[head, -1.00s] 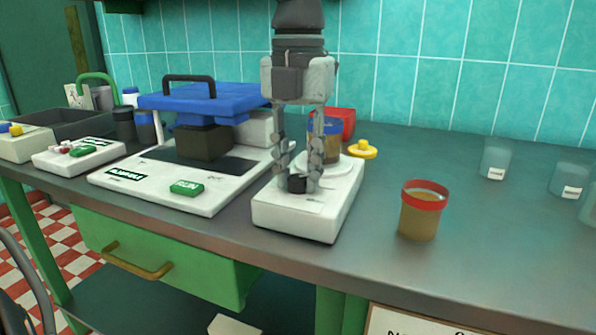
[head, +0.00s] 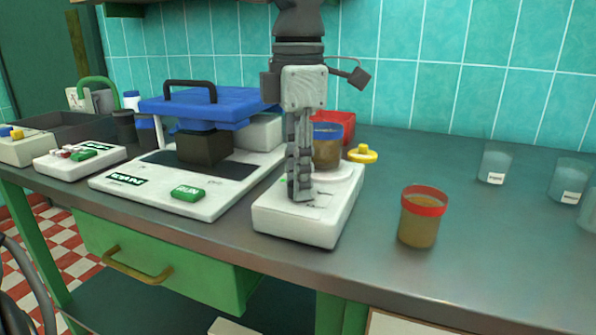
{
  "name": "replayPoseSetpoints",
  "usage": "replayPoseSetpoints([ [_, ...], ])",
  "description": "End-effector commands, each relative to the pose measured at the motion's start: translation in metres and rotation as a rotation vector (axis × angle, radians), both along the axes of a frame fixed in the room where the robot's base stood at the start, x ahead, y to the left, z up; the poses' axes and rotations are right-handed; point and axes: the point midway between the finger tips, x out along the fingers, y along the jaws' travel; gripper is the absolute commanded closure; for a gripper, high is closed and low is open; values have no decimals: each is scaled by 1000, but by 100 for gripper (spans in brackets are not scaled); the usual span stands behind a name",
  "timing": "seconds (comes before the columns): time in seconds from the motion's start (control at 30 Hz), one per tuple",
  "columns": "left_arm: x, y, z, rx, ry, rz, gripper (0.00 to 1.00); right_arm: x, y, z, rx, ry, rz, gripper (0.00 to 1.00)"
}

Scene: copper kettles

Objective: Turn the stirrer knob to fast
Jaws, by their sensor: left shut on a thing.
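The white stirrer (head: 300,225) stands near the front edge of the bench, with a blue-rimmed jar of brown liquid (head: 328,150) on its round plate. My left gripper (head: 302,192) points straight down over the stirrer's front panel, its fingers seen edge-on. It is shut on the black stirrer knob, which the fingers hide almost wholly. The knob's pointer and most of the panel marks cannot be read. My right gripper is not in view.
A red-rimmed jar (head: 420,215) stands right of the stirrer. A yellow-topped item (head: 363,154) and a red box (head: 340,120) are behind it. A blue-topped machine (head: 200,110) stands close on the left. Clear beakers (head: 495,163) stand far right; the bench between is free.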

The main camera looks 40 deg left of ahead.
Motion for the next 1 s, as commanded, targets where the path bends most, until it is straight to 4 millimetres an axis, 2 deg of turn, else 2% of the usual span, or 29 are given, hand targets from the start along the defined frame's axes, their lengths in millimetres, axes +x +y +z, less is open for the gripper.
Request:
replayPoseSetpoints([
  [0.2,1,0,2,-2,-4,-176,100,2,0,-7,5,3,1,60],
  [0.5,1,0,1,0,-5,-340,100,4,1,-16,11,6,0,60],
  [1.0,1,0,1,0,-5,-405,100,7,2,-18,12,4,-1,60],
])
